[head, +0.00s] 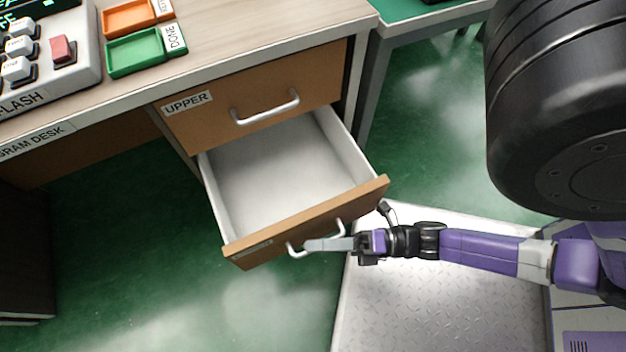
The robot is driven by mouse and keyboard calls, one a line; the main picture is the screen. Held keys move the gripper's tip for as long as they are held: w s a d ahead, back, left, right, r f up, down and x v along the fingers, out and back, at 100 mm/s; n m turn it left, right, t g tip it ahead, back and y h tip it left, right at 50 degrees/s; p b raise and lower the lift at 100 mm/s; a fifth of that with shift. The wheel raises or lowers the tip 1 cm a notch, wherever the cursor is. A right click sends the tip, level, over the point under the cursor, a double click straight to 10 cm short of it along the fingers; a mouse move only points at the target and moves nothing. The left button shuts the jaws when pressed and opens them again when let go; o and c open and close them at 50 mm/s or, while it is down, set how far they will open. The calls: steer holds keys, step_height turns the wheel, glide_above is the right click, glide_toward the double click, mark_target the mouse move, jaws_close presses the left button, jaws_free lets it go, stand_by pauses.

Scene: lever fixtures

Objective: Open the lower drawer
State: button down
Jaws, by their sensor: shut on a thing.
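The lower drawer (285,165) is pulled well out of the desk, and its empty white inside shows. Its brown front (270,236) faces my arm, with a small label at the left that I cannot read. Its white handle (297,251) is partly hidden by my gripper. My gripper (330,244) is shut on this handle, coming from the right. The upper drawer (225,118), labelled UPPER, is closed above it, with its own white handle (266,108).
The desk top (240,25) carries a grey keypad (45,50), an orange tray (128,17) and a green tray (134,52). A second table (425,15) stands at the back right. Green floor (130,240) is clear left of the drawer.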

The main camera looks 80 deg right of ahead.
steer(key=c, duration=1.5)
jaws_free()
steer(key=shift+s, duration=0.1)
steer(key=p+v, duration=0.1)
steer(key=v, duration=0.6)
steer(key=shift+s, duration=0.35)
steer(key=shift+d+f, duration=0.1)
